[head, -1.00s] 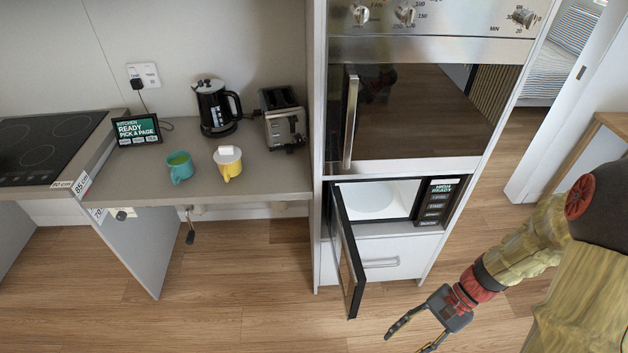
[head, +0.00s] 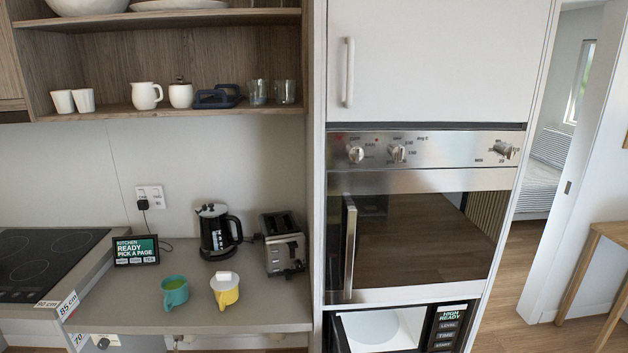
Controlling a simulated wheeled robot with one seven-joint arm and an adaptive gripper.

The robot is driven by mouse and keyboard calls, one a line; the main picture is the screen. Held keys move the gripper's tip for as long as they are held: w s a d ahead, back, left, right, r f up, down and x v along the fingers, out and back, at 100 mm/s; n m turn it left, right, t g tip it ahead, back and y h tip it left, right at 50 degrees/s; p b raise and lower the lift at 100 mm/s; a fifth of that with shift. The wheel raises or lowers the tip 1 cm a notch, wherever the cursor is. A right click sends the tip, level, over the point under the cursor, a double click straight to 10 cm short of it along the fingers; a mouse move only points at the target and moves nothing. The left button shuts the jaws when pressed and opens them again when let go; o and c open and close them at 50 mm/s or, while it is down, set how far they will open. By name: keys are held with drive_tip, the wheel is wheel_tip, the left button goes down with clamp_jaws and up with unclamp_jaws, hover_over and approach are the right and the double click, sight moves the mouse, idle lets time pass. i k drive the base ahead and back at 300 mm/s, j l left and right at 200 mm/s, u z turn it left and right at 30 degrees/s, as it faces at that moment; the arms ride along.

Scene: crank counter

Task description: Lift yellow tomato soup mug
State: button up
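A yellow mug (head: 225,291) stands upright on the grey counter (head: 130,300), near its front edge. A small white block or tag shows at the mug's top. A teal mug (head: 175,291) with a greenish content stands just to its left, apart from it. My gripper is outside the current head view.
A black kettle (head: 217,232) and a toaster (head: 283,243) stand behind the mugs. A small screen (head: 136,251) stands at the left beside the hob (head: 40,258). An open microwave (head: 385,328) sits below the oven (head: 415,240) at right. A shelf (head: 180,108) hangs above.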

sight(225, 295)
drive_tip(key=i+j, duration=0.2)
drive_tip(key=j, duration=0.2)
drive_tip(key=i+j+u, duration=0.15)
drive_tip(key=j, duration=0.25)
drive_tip(key=i+j, duration=0.25)
drive_tip(key=j, duration=0.15)
